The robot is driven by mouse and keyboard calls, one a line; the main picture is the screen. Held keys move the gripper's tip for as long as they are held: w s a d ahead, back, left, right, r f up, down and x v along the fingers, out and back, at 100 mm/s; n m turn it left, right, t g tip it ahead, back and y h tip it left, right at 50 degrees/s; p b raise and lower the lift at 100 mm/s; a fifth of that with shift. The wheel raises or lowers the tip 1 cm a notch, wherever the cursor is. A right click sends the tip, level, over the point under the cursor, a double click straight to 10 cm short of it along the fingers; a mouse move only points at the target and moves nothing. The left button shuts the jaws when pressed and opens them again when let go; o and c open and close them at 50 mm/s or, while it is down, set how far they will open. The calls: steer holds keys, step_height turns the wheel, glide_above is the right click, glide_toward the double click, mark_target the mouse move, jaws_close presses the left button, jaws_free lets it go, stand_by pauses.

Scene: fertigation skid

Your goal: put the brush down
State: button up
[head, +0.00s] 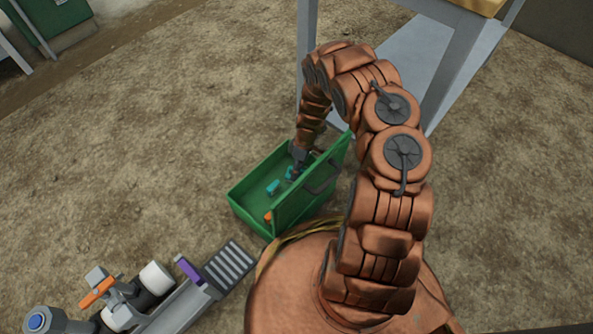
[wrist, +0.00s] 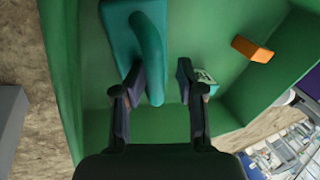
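A teal piece with a curved, rounded handle (wrist: 150,45), which looks like the brush, lies in the green crate (head: 300,207). My gripper (wrist: 160,83) reaches down into this crate and is open, its two dark fingers apart. The end of the teal handle is between the fingers, close to the left one, with a gap to the right one. In the head view my gripper (head: 299,164) is small and partly in shadow inside the crate. The crate's green floor and wall also show in the wrist view (wrist: 85,60).
Another teal piece with a pale label (wrist: 204,82) is by the right finger. A small teal piece (head: 272,187) lies on the crate floor. An orange block (wrist: 252,48) is at the crate's wall. A grey-legged table (head: 455,65) stands behind; grey equipment (head: 180,305) lies at front left.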

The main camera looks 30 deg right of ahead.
steer(key=s+d+r+m+h+p, duration=0.1)
steer(key=d+r+p, duration=0.1)
steer(key=r, duration=1.1)
steer(key=s+d+r+m+h+p, duration=0.1)
steer(key=r+m+p, duration=0.15)
steer(key=r, duration=1.05)
steer(key=s+a+r+m, duration=0.1)
steer(key=s+a+r, duration=0.2)
steer(key=s+r, duration=0.3)
steer(key=s+a+r+m+g+h, duration=0.1)
steer(key=s+a+r, duration=0.2)
steer(key=s+r, duration=0.3)
steer(key=s+a+r+m, duration=0.2)
steer(key=s+a+r, duration=0.1)
steer(key=s+r, duration=0.3)
steer(key=s+a+r, duration=0.1)
steer(key=s+r, duration=0.1)
steer(key=s, duration=0.4)
steer(key=s+a+r+m, duration=0.1)
steer(key=s+a+r, duration=0.1)
steer(key=s, duration=0.3)
steer(key=shift+s+a+r+h, duration=0.2)
steer(key=shift+s+r+h, duration=0.1)
steer(key=shift+s+h, duration=0.1)
